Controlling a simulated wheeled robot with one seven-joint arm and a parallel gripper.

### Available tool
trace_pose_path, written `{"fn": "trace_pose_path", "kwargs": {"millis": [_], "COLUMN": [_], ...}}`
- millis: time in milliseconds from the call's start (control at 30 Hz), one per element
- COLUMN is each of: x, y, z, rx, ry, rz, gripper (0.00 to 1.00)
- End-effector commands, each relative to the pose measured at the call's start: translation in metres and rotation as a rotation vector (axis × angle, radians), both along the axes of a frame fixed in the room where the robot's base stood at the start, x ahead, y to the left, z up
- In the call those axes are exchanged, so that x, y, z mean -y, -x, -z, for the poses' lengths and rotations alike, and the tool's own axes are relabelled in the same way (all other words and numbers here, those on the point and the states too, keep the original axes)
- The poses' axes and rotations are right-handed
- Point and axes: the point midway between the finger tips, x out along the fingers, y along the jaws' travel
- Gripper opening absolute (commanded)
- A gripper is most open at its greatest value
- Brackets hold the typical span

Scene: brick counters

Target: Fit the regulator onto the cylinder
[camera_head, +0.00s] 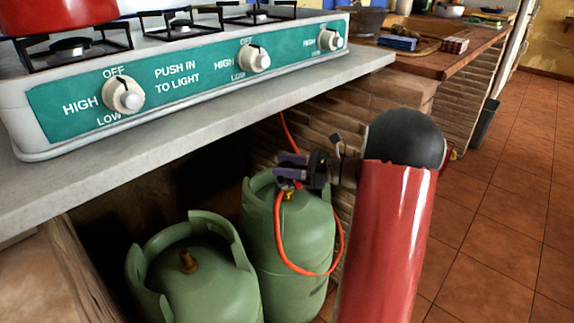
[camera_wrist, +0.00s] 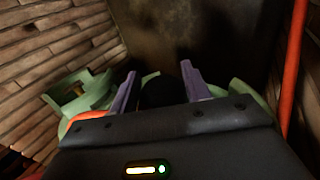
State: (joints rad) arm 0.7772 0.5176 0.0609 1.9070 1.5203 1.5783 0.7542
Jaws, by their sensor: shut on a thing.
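The front green cylinder (camera_head: 195,285) stands under the counter with its brass valve (camera_head: 188,261) bare inside the collar. A second green cylinder (camera_head: 300,235) stands behind it to the right. My gripper (camera_head: 288,166) is over the second cylinder's top, its purple fingers shut on the regulator. The regulator (camera_head: 291,184) is small and mostly hidden by the fingers, with brass showing just below. In the wrist view a dark round part (camera_wrist: 162,90) sits between the fingers. Whether the regulator touches the second cylinder's valve is unclear. An orange hose (camera_head: 281,240) loops down from it.
The counter edge (camera_head: 230,120) and stove (camera_head: 180,75) overhang the cylinders and lie close above my gripper. A brick wall (camera_head: 345,125) is behind. The hose also shows at the right of the wrist view (camera_wrist: 294,60). Open tiled floor (camera_head: 490,230) lies to the right.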

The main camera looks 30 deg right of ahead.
Motion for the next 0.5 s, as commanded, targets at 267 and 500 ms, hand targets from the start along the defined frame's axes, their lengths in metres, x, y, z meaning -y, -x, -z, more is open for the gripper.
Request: {"fn": "trace_pose_path", "kwargs": {"millis": [267,500], "x": [0.0,0.0], "y": [-0.0001,-0.0001], "z": [0.0034,0.0065], "rx": [0.001,0.001], "ry": [0.0,-0.001], "rz": [0.0,0.0], "gripper": [0.0,0.0]}}
